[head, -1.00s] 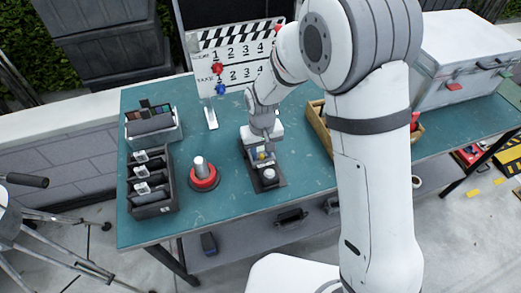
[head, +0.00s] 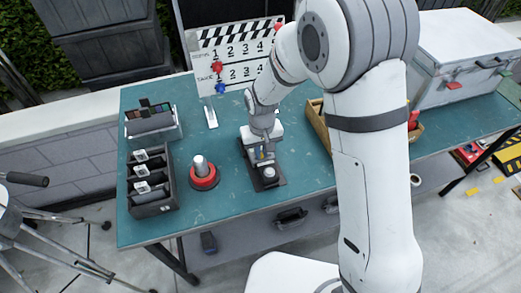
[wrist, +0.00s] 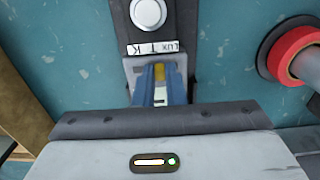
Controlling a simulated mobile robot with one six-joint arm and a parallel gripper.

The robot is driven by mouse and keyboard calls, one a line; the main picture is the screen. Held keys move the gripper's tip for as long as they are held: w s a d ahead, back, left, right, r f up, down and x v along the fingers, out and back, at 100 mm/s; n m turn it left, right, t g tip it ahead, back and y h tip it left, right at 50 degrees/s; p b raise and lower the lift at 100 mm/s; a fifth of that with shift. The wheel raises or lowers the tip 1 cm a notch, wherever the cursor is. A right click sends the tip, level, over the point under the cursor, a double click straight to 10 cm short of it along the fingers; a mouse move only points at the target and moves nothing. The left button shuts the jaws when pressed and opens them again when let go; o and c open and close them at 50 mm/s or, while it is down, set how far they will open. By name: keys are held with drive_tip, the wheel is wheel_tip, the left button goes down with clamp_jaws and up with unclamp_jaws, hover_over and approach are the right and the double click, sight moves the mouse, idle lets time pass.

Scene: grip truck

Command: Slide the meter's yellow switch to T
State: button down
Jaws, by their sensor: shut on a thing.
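The dark meter (head: 278,182) lies on the teal table, with its round white dome (wrist: 148,13) towards the table's front edge. A white label strip (wrist: 152,48) with the letters LUX, T and K runs across it. The yellow switch (wrist: 160,72) shows just beside the strip, near its middle letter. My gripper (wrist: 160,75) points down at the meter, its blue fingers shut on the switch. The fingers and palm hide most of the switch slot. In the head view my gripper (head: 263,157) is over the meter, and the switch's exact setting is too small to read.
A black divided tray (head: 151,207) and a palette box (head: 152,139) are farther left. A clapperboard (head: 235,60) stands behind. A wooden box (head: 318,125) is at right.

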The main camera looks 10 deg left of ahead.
drive_tip(key=shift+w+d+f+b, duration=0.1)
drive_tip(key=shift+d+b, duration=0.1)
drive_tip(key=shift+b, duration=0.35)
drive_tip(key=c, duration=1.5)
unclamp_jaws()
wheel_tip(320, 180, up, 8)
drive_tip(key=shift+f+b, duration=0.15)
drive_tip(key=shift+b, duration=0.25)
